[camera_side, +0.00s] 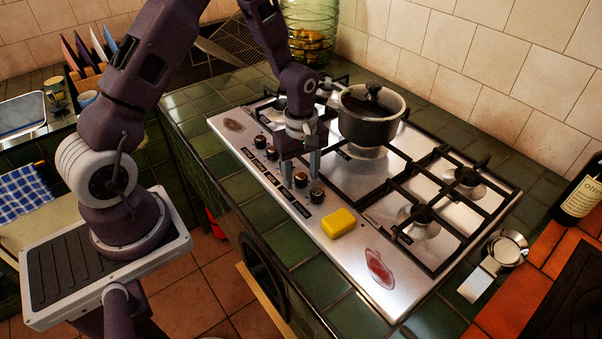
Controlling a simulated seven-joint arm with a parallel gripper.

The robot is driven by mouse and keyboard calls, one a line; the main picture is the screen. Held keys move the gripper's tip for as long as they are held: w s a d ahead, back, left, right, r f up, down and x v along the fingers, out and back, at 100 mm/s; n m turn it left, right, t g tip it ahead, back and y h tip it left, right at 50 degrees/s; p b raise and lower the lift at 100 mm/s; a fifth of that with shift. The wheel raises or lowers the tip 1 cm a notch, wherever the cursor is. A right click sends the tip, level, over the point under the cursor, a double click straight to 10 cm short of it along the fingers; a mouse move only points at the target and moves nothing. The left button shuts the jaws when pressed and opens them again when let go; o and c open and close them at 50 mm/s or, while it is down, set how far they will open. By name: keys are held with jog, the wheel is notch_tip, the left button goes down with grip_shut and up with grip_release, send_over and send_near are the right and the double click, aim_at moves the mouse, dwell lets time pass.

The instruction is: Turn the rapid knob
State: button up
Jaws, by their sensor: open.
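A row of dark knobs (316,195) runs along the front strip of the steel gas hob (342,250). No label is readable, so I cannot tell which one is the rapid knob. My gripper (301,179) points down over this row, its two fingers apart. One knob (300,181) shows between the fingertips; whether they touch it I cannot tell. Another knob sits just to the right of the fingers, and two more knobs (271,153) are to the left. My gripper hides part of the strip.
A yellow sponge (339,223) and a red stain (379,269) are on the hob's right front. A glass jar (312,30) stands behind. A dark bottle (580,195) is at right.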

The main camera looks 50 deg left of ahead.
grip_shut()
dwell(0.4)
jog(key=m, duration=0.5)
jog(key=shift+m, duration=0.4)
jog(key=m, duration=0.6)
jog(key=shift+m, duration=0.3)
jog(key=m, duration=1)
jog(key=shift+a+m, duration=0.1)
jog(key=shift+m, duration=0.6)
